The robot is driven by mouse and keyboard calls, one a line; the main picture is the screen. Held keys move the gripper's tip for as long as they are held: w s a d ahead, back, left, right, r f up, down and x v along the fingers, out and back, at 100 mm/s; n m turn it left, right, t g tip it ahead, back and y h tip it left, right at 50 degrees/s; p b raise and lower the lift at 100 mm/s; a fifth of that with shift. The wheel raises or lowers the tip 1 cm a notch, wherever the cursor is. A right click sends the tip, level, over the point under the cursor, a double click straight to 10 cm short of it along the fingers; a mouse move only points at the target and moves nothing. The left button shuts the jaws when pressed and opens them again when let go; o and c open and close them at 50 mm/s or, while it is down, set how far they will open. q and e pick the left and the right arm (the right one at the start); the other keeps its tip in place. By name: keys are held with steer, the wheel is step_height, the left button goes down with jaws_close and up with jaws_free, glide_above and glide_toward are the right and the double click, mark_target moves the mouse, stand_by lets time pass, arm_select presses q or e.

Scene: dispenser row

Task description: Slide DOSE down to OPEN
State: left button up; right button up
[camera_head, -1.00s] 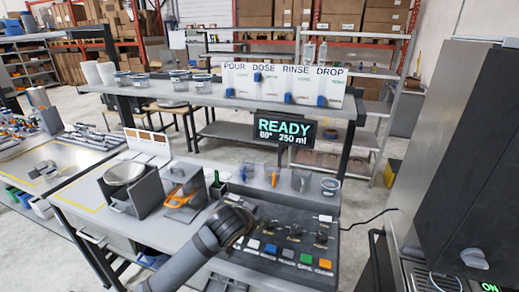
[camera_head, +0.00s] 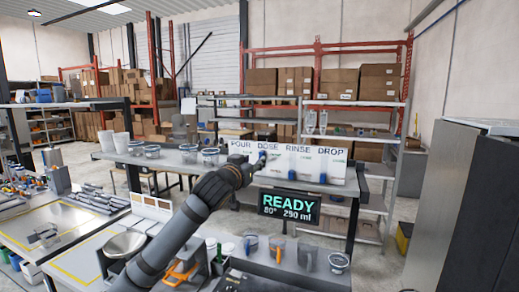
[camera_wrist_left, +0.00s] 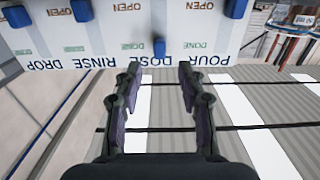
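The DOSE slider knob (camera_wrist_left: 160,47) is small and blue. In the wrist view, where the panel (camera_wrist_left: 112,30) appears upside down, it sits level with the DONE marks, near the DOSE name. The OPEN marks lie farther along, at the picture's top. My left gripper (camera_wrist_left: 158,75) is open and empty; its two fingertips point at the panel, with the knob ahead of the gap between them. I see no contact. In the head view my left gripper (camera_head: 254,168) is close to the panel below DOSE, partly covering that column. My right gripper is not in view.
Neighbouring blue knobs for RINSE (camera_head: 292,175) and DROP (camera_head: 323,178) sit low, and the POUR knob (camera_wrist_left: 235,8) is level with OPEN. A display (camera_head: 289,206) below reads READY, 80°, 250 ml. Clear cups (camera_head: 190,154) stand on the shelf to the left.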

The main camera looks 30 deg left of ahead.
mark_target(261, 155)
arm_select(q)
steer(key=p+x, duration=0.2)
steer(key=x, duration=0.3)
steer(key=shift+w+p, duration=0.35)
steer(key=shift+p, duration=0.05)
steer(key=shift+w, duration=0.25)
steer(key=shift+a, duration=0.1)
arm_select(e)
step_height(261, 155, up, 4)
arm_select(q)
steer(key=shift+s, duration=0.1)
steer(key=shift+c, duration=1.1)
jaws_close()
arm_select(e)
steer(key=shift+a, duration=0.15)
arm_select(q)
steer(key=shift+f, duration=0.1)
